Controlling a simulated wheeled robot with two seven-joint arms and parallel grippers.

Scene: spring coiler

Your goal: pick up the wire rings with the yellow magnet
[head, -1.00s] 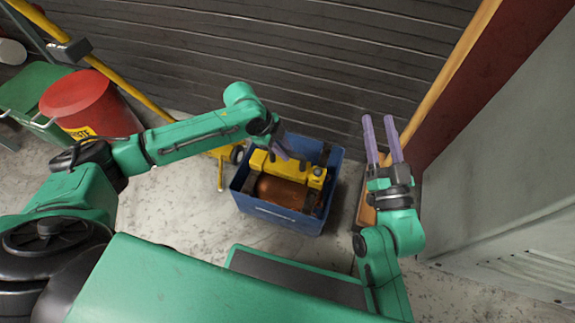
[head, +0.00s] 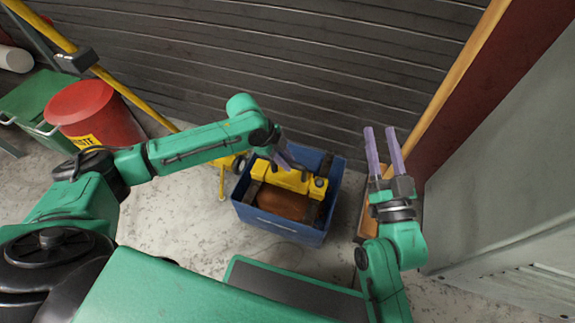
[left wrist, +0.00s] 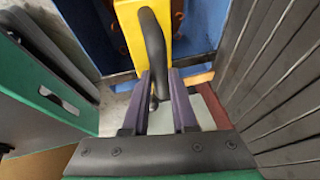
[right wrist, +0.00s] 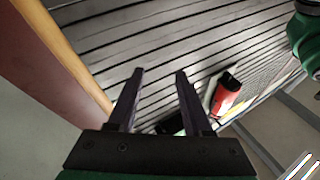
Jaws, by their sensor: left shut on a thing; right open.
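The yellow magnet (head: 297,181) is a bar-shaped block with a dark handle, inside the blue bin (head: 279,226) in the head view. My left gripper (head: 284,163) is at the magnet's back left. In the left wrist view, my left gripper's purple fingers (left wrist: 158,84) are shut on the dark handle (left wrist: 151,40) of the yellow magnet (left wrist: 129,32). My right gripper (head: 382,133) is open and empty, raised at the right of the bin. It also shows empty in the right wrist view (right wrist: 160,74).
A red drum (head: 92,115) and a green container (head: 40,95) stand at the left. A slatted wall (head: 260,50) rises close behind the bin. A wooden post and red-brown panel (head: 462,90) stand at the right. Bare floor (head: 190,215) lies left of the bin.

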